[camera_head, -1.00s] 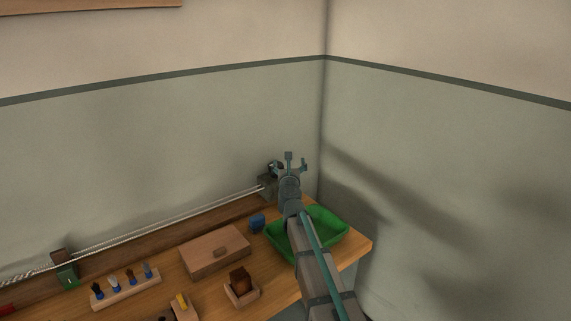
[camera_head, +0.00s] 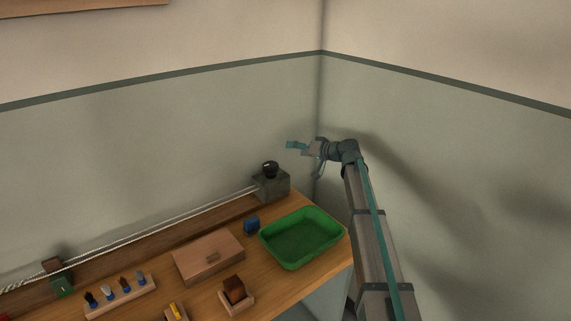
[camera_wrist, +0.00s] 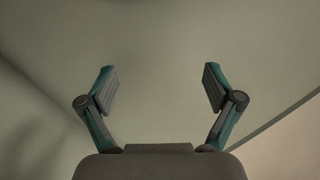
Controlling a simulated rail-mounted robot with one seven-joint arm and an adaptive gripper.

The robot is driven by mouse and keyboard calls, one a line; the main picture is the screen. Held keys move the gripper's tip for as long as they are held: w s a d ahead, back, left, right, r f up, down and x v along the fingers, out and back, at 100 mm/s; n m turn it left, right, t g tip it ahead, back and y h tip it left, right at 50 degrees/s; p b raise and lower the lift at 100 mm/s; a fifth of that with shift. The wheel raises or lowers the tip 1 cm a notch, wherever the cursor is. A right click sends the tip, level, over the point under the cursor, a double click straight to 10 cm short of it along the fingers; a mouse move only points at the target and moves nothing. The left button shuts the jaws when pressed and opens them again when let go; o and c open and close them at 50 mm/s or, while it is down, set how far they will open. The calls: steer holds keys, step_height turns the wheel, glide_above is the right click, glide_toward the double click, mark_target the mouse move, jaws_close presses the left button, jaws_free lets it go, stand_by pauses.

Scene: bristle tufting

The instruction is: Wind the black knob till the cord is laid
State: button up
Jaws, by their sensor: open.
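The black knob (camera_head: 270,168) sits on top of a grey block (camera_head: 271,186) at the back right end of the bench.
A green tray (camera_head: 333,252) stands at the right end of the bench. Left of it are a small blue object (camera_head: 251,225), a wooden box (camera_head: 208,258), a small holder with a brown block (camera_head: 235,290) and a rack of brushes (camera_head: 121,297). The wall is close behind.

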mark_target(276, 165)
steer(key=s+f+n+g, duration=0.3)
steer(key=s+n+g, duration=0.15)
steer(key=n, duration=0.65)
steer(key=x, duration=0.3)
steer(key=p+x, duration=0.1)
steer(key=x, duration=0.3)
steer(key=p+x, duration=0.1)
steer(key=x, duration=0.2)
steer(key=shift+w+a+r, duration=0.15)
steer(key=shift+a+r, duration=0.05)
steer(key=shift+a, duration=0.35)
steer(key=c, duration=1.1)
steer(key=shift+t, duration=0.25)
steer(key=shift+c, duration=0.2)
